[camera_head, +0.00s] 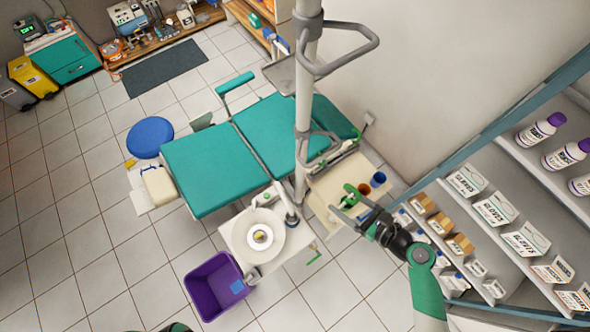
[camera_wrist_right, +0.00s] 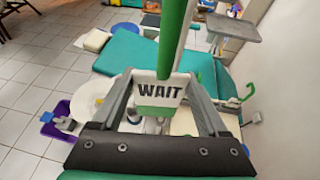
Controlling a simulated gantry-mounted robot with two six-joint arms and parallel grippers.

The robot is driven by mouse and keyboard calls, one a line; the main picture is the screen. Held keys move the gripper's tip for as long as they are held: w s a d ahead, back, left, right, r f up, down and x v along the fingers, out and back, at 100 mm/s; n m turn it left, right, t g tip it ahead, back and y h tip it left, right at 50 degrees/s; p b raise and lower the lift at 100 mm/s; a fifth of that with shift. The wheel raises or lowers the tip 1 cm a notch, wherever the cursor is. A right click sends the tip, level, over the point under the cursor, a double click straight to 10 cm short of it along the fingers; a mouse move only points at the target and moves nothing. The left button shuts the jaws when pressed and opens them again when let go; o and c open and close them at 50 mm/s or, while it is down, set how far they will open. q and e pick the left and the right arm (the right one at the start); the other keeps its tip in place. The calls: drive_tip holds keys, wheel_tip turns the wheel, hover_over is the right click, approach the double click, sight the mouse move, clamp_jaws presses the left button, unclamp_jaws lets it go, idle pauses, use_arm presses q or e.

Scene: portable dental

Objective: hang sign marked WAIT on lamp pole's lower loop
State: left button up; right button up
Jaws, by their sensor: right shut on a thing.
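The WAIT sign (camera_wrist_right: 160,92) is a small white plate with dark letters and a green lower edge, with a long green strip rising above it in the right wrist view. My right gripper (camera_head: 348,205) is shut on it, the lettering facing the wrist camera between the fingers. In the head view only a small green and white part of the sign (camera_head: 350,189) shows at the fingertips. The pale lamp pole (camera_head: 305,95) stands left of this gripper. Its grey lower loop (camera_head: 318,140) is up and left of the sign, apart from it. My left gripper is not in view.
A grey upper loop (camera_head: 350,62) sticks out from the pole. A cream tray (camera_head: 335,183) with cups lies behind the gripper in the picture. Shelves with boxes and bottles (camera_head: 500,208) stand close on the right. A teal dental chair (camera_head: 212,165) is left of the pole.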

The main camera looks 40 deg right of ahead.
drive_tip(key=s+d+m+h, duration=0.1)
drive_tip(key=d+m+h, duration=0.1)
drive_tip(key=d, duration=0.2)
drive_tip(key=w+r+b+x, duration=0.1)
drive_tip(key=r+b+x, duration=0.1)
drive_tip(key=x, duration=1.1)
drive_tip(key=shift+w+r, duration=0.25)
drive_tip(key=shift+w, duration=0.15)
idle(0.3)
drive_tip(key=shift+a, duration=0.15)
drive_tip(key=o, duration=1.2)
drive_tip(key=shift+o, duration=0.2)
drive_tip(key=shift+s, duration=0.1)
